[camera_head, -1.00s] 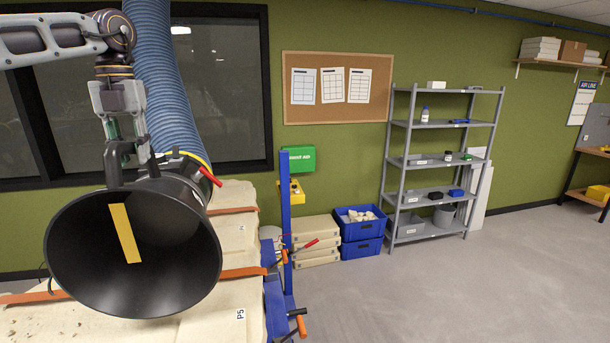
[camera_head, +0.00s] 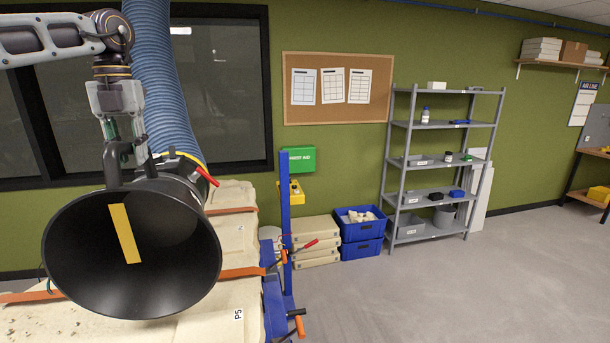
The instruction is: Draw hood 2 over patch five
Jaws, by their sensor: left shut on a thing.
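The black hood (camera_head: 75,255) is a wide cone on the end of a blue ribbed hose (camera_head: 160,80). Its mouth faces me, with a yellow strip inside. No number shows on it. My left gripper (camera_head: 128,168) is shut on the hood at its upper side, with the fingertips partly hidden. The hood is in front of the cream plaster jacket (camera_head: 225,305) and hides part of it. A P5 label (camera_head: 239,314) shows on the jacket, right of and below the hood's rim. My right gripper is not in view.
Orange straps (camera_head: 243,272) cross the jacket. A blue stand (camera_head: 286,215) with orange-tipped handles is at its right. Blue crates (camera_head: 361,248), stacked cream slabs (camera_head: 316,254) and a grey shelf (camera_head: 432,190) stand by the wall. The floor at right is clear.

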